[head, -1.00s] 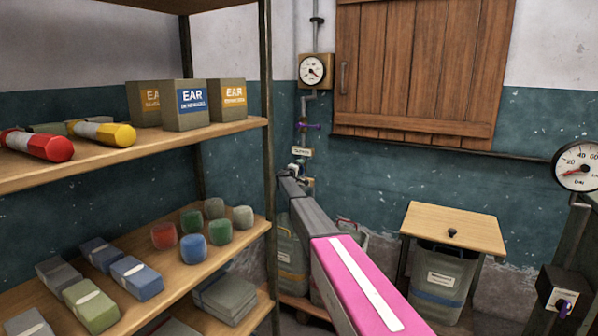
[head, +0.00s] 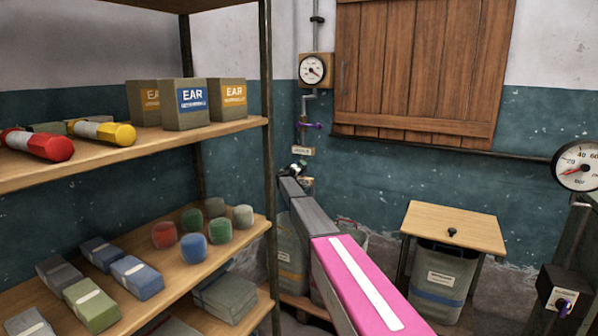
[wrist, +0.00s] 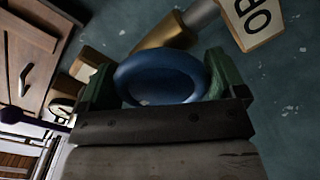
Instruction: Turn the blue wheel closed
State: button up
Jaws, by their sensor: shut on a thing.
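The blue wheel (wrist: 160,77) is round and fills the middle of the wrist view, in front of a brass-coloured fitting and a grey pipe. My gripper (wrist: 157,84) has a green finger on each side of the wheel and is shut on it. In the head view, my pink and grey arm reaches to the pipework in the corner, where my gripper (head: 299,172) is small. The wheel is too small and covered there to make out clearly.
A purple handle (head: 311,126) and a gauge (head: 312,69) sit on the pipe above my gripper. A loaded shelf rack (head: 268,150) stands close on the left. A wooden shutter (head: 420,70) and a small table (head: 453,221) are to the right.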

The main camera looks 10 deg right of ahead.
jog(key=shift+s, duration=0.1)
jog(key=o, duration=0.6)
jog(key=shift+o, duration=0.2)
jog(key=shift+s+a, duration=0.1)
jog(key=shift+a, duration=0.05)
jog(key=v, duration=1)
jog(key=shift+s, duration=0.25)
jog(key=shift+a, duration=0.1)
